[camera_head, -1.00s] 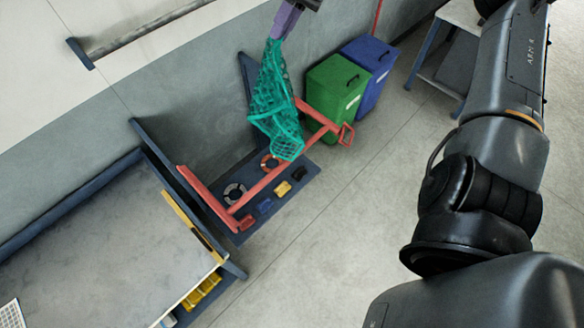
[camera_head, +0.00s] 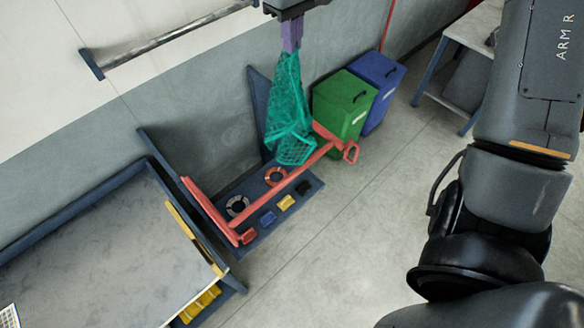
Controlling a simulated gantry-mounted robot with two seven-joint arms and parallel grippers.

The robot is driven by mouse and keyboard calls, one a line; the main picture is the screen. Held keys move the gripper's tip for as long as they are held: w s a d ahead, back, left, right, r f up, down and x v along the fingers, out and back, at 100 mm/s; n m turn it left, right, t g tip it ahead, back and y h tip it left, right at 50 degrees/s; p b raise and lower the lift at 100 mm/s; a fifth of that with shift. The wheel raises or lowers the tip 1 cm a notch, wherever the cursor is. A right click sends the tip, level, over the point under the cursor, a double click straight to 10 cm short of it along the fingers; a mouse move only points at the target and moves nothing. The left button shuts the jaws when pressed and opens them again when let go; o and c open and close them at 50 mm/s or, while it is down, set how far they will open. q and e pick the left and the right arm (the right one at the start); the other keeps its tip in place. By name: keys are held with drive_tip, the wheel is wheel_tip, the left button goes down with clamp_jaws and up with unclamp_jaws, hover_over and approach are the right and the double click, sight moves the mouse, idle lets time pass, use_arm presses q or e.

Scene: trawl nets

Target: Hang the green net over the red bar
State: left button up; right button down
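The green net (camera_head: 287,97) hangs down in a narrow bunch from my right gripper (camera_head: 291,42). The purple fingers of the gripper are shut on its top end. The red bar (camera_head: 292,178) slants up to the right across a low blue stand, with an upright red frame at its left end and a red loop at its right. The net's lower end overlaps the right part of the bar in the picture. I cannot tell whether they touch. My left gripper is not in view.
A green bin (camera_head: 343,105) and a blue bin (camera_head: 381,86) stand right behind the bar. A grey-topped workbench (camera_head: 100,260) is at the lower left. A metal rail (camera_head: 170,37) is on the wall. The floor in front is clear.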

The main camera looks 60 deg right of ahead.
wheel_tip(320, 180, down, 9)
idle(0.3)
drive_tip(key=shift+r, duration=0.15)
idle(0.5)
drive_tip(key=shift+w, duration=0.1)
